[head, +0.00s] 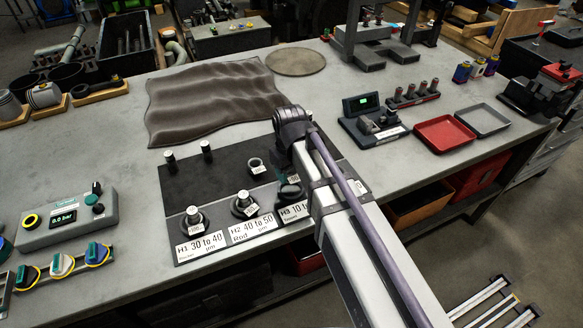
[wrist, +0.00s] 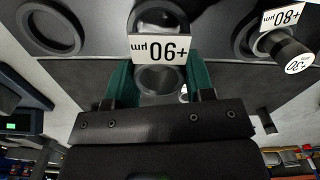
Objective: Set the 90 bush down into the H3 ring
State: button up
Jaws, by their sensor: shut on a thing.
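The 90 bush (wrist: 160,80) is a metal ring with a white "+90 µm" tag, upside down in the wrist view. My gripper (wrist: 160,84) is shut on it with green fingers at either side. A dark ring (wrist: 158,14) shows just beyond the tag, partly covered by it; I cannot tell whether the bush touches it. In the head view the H3 card (head: 293,212) lies at the mat's front edge, partly behind my arm.
An empty dark ring (wrist: 48,28) lies left in the wrist view. A peg marked "+30" (wrist: 288,52) stands at the right near an "+80" tag. In the head view, pegs stand at H1 (head: 193,216) and H2 (head: 243,199).

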aim_at(293, 194)
jog(key=shift+f+b, duration=2.75)
jog(key=shift+f, duration=0.15)
jog(key=shift+s+d, duration=0.15)
jog(key=shift+s, duration=0.05)
jog(key=shift+s+d+f+b, duration=0.15)
jog(key=shift+s+f+b, duration=0.2)
jog(key=shift+b, duration=0.15)
jog(key=o, duration=0.8)
jog(key=shift+r, duration=0.1)
jog(key=shift+o, duration=0.9)
notch_tip(293, 194, up, 12)
jog(key=p, duration=1.2)
jog(key=shift+w, duration=0.35)
jog(key=shift+a, duration=0.2)
